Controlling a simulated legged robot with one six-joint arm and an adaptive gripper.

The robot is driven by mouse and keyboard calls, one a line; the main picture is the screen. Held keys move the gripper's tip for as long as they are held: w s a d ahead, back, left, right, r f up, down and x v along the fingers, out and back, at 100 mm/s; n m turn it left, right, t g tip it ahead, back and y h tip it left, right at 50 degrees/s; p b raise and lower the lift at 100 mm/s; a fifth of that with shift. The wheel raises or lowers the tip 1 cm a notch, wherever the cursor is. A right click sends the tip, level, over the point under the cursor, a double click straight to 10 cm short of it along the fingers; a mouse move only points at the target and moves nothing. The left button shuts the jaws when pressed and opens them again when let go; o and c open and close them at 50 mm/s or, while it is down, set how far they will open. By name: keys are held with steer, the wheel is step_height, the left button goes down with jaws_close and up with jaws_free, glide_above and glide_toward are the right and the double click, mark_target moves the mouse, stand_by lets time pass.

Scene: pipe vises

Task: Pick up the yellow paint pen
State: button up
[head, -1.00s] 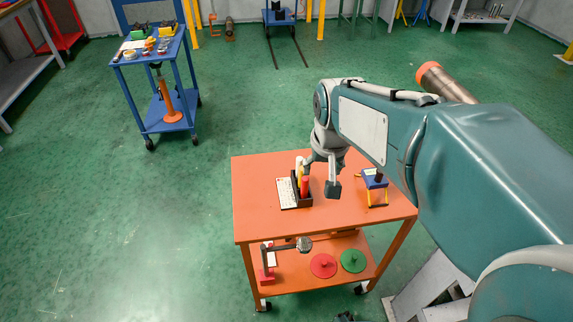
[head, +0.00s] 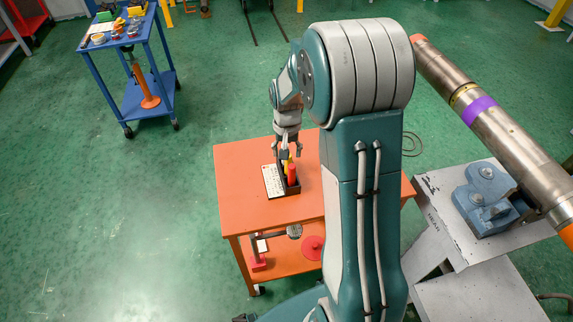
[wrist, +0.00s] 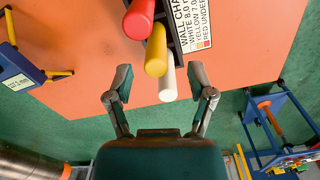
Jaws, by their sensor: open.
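The yellow paint pen (head: 285,166) stands in a black holder (head: 292,190) on the orange cart, beside a red pen (head: 292,173). In the wrist view the yellow pen (wrist: 156,52) is between the red pen (wrist: 138,20) and a white pen (wrist: 167,82), its rounded end toward me. My gripper (wrist: 160,76) is open and empty; the white pen's end shows between its fingertips, with the yellow pen just beyond. In the head view my gripper (head: 286,145) is just above and behind the pens, and the white pen cannot be clearly told there.
A printed card (head: 272,181) lies left of the holder on the orange cart top (head: 240,205). A blue and yellow stand (wrist: 22,78) is on the same top. A blue cart (head: 145,100) stands far left. A steel pipe (head: 515,135) and vise (head: 487,195) are at right.

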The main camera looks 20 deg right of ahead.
steer(key=f, duration=0.6)
steer(key=shift+d, duration=0.2)
jaws_close()
